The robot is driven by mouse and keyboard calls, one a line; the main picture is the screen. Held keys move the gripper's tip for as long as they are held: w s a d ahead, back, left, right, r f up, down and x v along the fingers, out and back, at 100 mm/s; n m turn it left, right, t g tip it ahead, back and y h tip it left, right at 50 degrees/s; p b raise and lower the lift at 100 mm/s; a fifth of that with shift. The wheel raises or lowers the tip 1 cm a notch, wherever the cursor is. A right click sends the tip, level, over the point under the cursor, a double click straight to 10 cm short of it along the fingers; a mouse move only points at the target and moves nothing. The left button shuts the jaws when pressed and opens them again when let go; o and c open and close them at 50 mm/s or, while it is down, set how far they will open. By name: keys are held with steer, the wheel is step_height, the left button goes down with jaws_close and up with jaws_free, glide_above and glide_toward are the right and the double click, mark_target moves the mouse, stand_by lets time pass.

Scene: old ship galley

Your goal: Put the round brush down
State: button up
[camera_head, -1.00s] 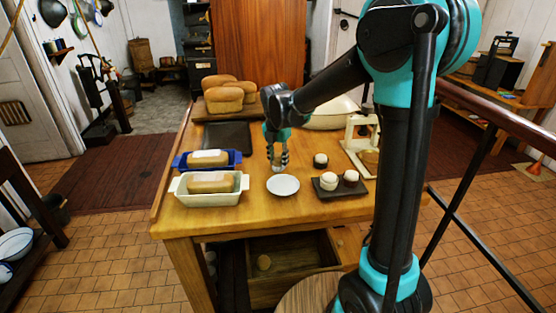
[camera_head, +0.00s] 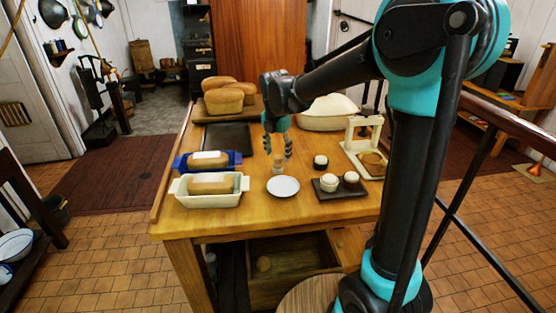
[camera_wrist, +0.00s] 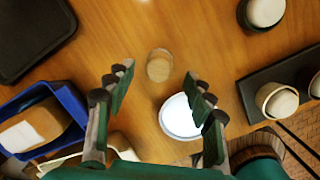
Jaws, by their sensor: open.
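A small round wooden piece, which I take for the round brush (camera_head: 278,162), stands on the wooden table (camera_head: 225,222) just behind a white saucer (camera_head: 283,186). In the wrist view the brush (camera_wrist: 159,66) shows from above as a pale disc with a light rim, apart from the saucer (camera_wrist: 180,118). My gripper (camera_head: 277,150) is above the brush, fingers down. In the wrist view my gripper (camera_wrist: 160,91) is open and empty, its fingers spread wide. Nothing joins the brush to the fingers.
A white loaf dish (camera_head: 208,200) and a blue one (camera_head: 230,160) stand left. A dark tray (camera_head: 340,193) with two round pale-topped pieces lies right, another dark piece (camera_head: 320,164) behind it. A cream stand (camera_head: 350,134) is farther right. Loaves (camera_head: 224,100) are at the back.

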mark_target(278, 157)
step_height(278, 157, up, 8)
steer(key=s, duration=0.1)
steer(key=shift+f, duration=0.25)
steer(key=shift+s+a, duration=0.1)
steer(key=f, duration=0.4)
steer(key=w+f, duration=0.1)
steer(key=f, duration=0.3)
steer(key=w+f, duration=0.1)
steer(key=f, duration=0.3)
steer(key=shift+r, duration=1.35)
